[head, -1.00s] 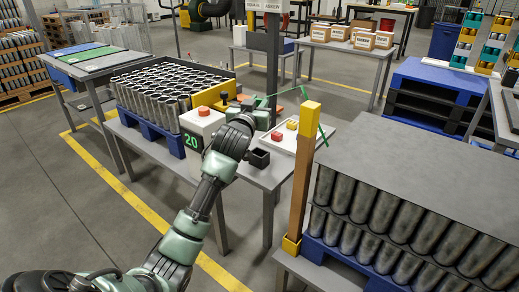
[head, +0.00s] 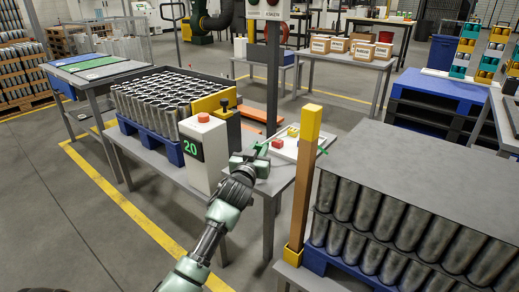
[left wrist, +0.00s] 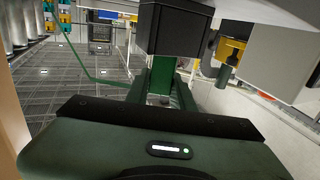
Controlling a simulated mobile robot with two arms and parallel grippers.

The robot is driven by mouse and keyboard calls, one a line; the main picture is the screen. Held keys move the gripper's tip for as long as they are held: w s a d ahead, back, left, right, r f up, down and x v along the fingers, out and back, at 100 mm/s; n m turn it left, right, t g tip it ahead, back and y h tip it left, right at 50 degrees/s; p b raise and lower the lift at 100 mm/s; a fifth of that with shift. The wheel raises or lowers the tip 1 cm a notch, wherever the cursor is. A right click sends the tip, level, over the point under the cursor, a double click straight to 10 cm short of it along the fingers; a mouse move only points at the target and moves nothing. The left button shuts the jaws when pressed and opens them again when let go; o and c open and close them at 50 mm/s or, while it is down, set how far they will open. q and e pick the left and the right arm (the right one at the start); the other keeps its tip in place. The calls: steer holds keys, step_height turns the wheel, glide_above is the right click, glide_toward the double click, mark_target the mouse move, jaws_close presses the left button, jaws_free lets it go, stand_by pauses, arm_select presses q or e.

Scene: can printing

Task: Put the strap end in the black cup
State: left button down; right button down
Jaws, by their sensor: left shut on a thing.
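My left gripper (head: 254,160) is shut on the end of the green strap, at the front edge of the small table in the head view. In the left wrist view, the green strap (left wrist: 92,68) runs from the upper left down to the closed fingers (left wrist: 160,88). The black cup (left wrist: 174,30) is a dark square box directly beyond the fingertips, very close to them. I cannot tell whether the strap end is inside it. In the head view the cup is hidden behind my gripper. A short piece of strap (head: 322,150) shows beside the wooden post. My right gripper is not in view.
The wooden post (head: 306,170) stands right of my gripper, beside the grey-topped can stack (head: 420,165). The white counter box (head: 203,150) reading 20 stands close on the left. A white tray (head: 284,150) with red and yellow blocks lies behind.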

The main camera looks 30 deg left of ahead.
arm_select(q)
steer(key=c, duration=1.2)
jaws_free()
steer(key=shift+f, duration=0.1)
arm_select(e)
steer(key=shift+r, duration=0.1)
arm_select(q)
steer(key=shift+r, duration=0.2)
steer(key=p+v, duration=0.2)
steer(key=v, duration=0.9)
steer(key=s+d+f+m+g+h, duration=0.1)
steer(key=s+d+f+g+h, duration=0.2)
steer(key=f, duration=0.7)
steer(key=s+d+f+m+g, duration=0.1)
steer(key=s+d+f+g, duration=0.2)
steer(key=s+d+f, duration=0.5)
steer(key=s+d+f+m+g+h, duration=0.1)
steer(key=s+d+f+g, duration=0.3)
steer(key=s+f, duration=0.5)
steer(key=s+d+f+m+g+h, duration=0.1)
steer(key=s+d+f+g, duration=0.3)
steer(key=s+f, duration=0.5)
steer(key=shift+s+f+m+h, duration=0.3)
steer(key=shift+s+m+h, duration=0.1)
steer(key=shift+s+m, duration=0.45)
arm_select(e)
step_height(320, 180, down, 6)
